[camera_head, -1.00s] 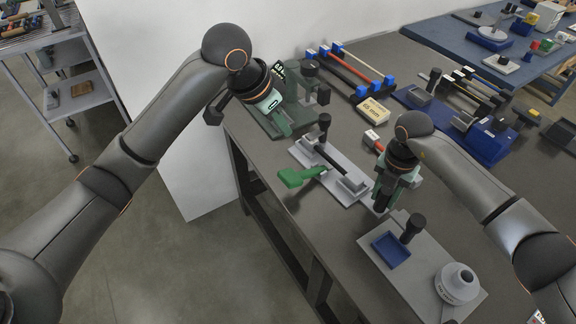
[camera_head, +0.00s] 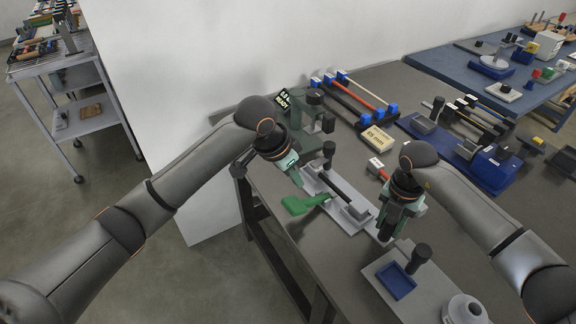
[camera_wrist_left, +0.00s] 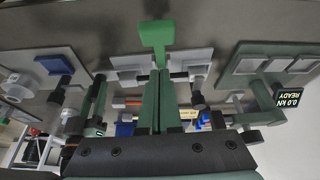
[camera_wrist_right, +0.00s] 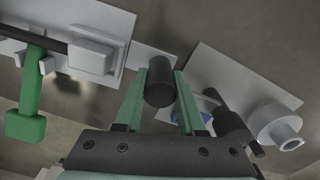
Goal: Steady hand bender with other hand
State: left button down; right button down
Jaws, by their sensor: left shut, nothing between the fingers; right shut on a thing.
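The hand bender (camera_head: 355,220) is a grey plate with a dark rod across it and a green handle (camera_head: 303,204) sticking out at its left. The green handle also shows in the left wrist view (camera_wrist_left: 156,38) and the right wrist view (camera_wrist_right: 27,115). My right gripper (camera_head: 387,230) is shut on a black upright post (camera_wrist_right: 159,82) at the bender's near end, one finger on each side. My left gripper (camera_head: 298,180) is shut and empty, just above and beyond the green handle. A second black post (camera_head: 329,152) stands at the bender's far end.
A green test stand with a "0.0 kN READY" display (camera_head: 283,99) is behind my left gripper. A grey plate with a blue tray (camera_head: 396,281) and a round grey part (camera_head: 464,310) lies close on the near right. A labelled cream block (camera_head: 378,139) sits behind.

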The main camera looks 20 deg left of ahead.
aim_at(288, 206)
pick_arm(q)
notch_tip(288, 206, down, 4)
jog(key=shift+s+a+f, duration=0.1)
jog(key=shift+f, duration=0.05)
jog(key=shift+s+a+f, duration=0.15)
jog(key=shift+s+f, duration=0.05)
jog(key=shift+f, duration=0.35)
jog(key=shift+s+a+f+t+h, duration=0.25)
jog(key=shift+s+f+t+h, duration=0.1)
jog(key=shift+f, duration=0.25)
jog(key=shift+s+a+f+t+h, duration=0.25)
jog(key=shift+s+f+t+h, duration=0.1)
jog(key=shift+f, duration=0.25)
jog(key=shift+s+a+f, duration=0.2)
jog(key=shift+f, duration=0.55)
jog(key=shift+s+a+f, duration=0.2)
jog(key=shift+f, duration=0.55)
jog(key=shift+t, duration=0.3)
notch_tip(288, 206, up, 5)
jog(key=shift+w+f, duration=0.1)
jog(key=s+a+f+v, duration=0.1)
jog(key=v, duration=0.8)
jog(key=shift+s+r, duration=0.2)
